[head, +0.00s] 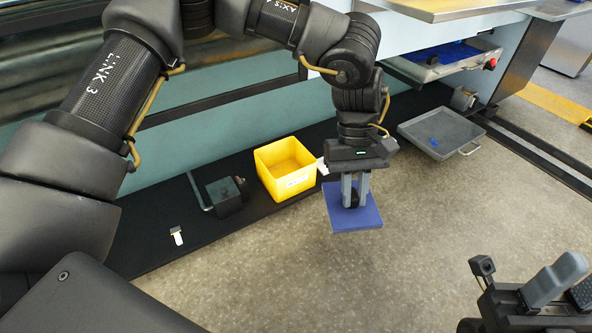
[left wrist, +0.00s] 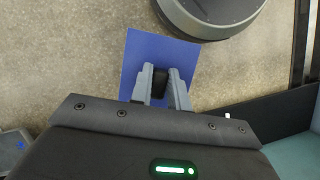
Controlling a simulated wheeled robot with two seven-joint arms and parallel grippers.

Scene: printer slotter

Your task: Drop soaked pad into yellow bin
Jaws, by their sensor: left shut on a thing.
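The soaked pad (head: 353,207) is a flat dark blue square. My left gripper (head: 355,195) is shut on a black knob at the pad's middle and holds the pad in the air. The left wrist view shows the pad (left wrist: 146,60) flat beyond the fingers (left wrist: 161,90). The yellow bin (head: 286,168) stands open on the black mat, to the left of the pad in the head view, and looks empty. The bin is not seen in the left wrist view. My right gripper (head: 537,300) is at the lower right of the head view; its finger state is unclear.
A grey tray (head: 440,131) with a blue patch lies on the floor at right. A dark box (head: 226,197) with a pipe stands left of the bin. A small white-ended item (head: 177,237) lies on the black mat (head: 140,230). An upper tray (head: 444,60) holds blue liquid or material.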

